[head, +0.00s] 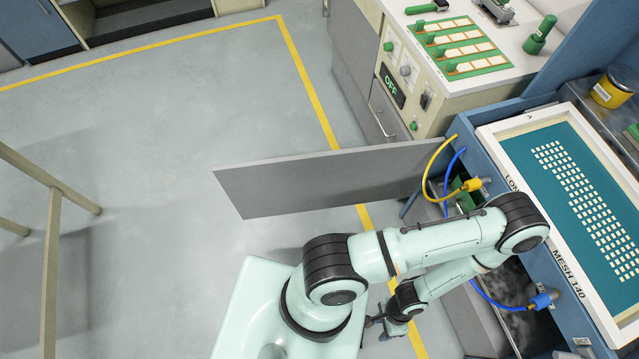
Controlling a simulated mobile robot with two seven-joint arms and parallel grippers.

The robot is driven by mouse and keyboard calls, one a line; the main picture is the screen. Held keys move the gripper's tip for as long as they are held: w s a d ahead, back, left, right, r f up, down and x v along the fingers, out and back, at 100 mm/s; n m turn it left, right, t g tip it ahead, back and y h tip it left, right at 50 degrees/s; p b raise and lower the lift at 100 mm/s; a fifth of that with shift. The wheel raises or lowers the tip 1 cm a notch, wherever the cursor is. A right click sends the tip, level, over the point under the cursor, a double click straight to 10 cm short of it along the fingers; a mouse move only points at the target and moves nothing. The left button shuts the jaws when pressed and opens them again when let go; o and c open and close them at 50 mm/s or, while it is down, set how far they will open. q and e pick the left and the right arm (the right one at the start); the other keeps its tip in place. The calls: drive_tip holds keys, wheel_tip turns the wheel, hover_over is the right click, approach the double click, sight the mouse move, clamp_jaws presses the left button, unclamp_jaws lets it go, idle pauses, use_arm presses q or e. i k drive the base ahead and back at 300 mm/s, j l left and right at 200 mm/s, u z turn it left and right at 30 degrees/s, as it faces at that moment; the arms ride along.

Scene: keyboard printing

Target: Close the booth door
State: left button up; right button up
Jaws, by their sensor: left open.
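The booth door is most likely the grey flat panel (315,178) that stands out to the left from the blue-framed booth (545,268). It is swung wide open, and its right end meets the booth near the hoses. The dark booth opening shows below the frame, partly behind my arm. My left gripper (376,325) is low beside the booth's front, below the panel in the picture and apart from it. It is open, small in view, and I see nothing between its fingers. My right gripper is not in view.
A yellow hose (430,170) and a blue hose (447,178) hang near the panel's right end. A screen marked MESH 140 (590,205) lies on the booth. A control cabinet reading OFF (393,86) stands behind. A wooden frame (52,250) stands left. The floor between is clear.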

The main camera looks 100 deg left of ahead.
sight(330, 178)
drive_tip(key=k+l, duration=0.1)
drive_tip(key=k, duration=0.95)
drive_tip(key=k+j, duration=0.25)
drive_tip(key=k, duration=0.2)
drive_tip(key=k+j, duration=0.25)
drive_tip(key=k, duration=0.25)
drive_tip(key=k+j, duration=0.15)
drive_tip(key=j, duration=0.2)
drive_tip(key=k+j, duration=0.35)
drive_tip(key=j, duration=0.3)
drive_tip(key=l+u, duration=0.05)
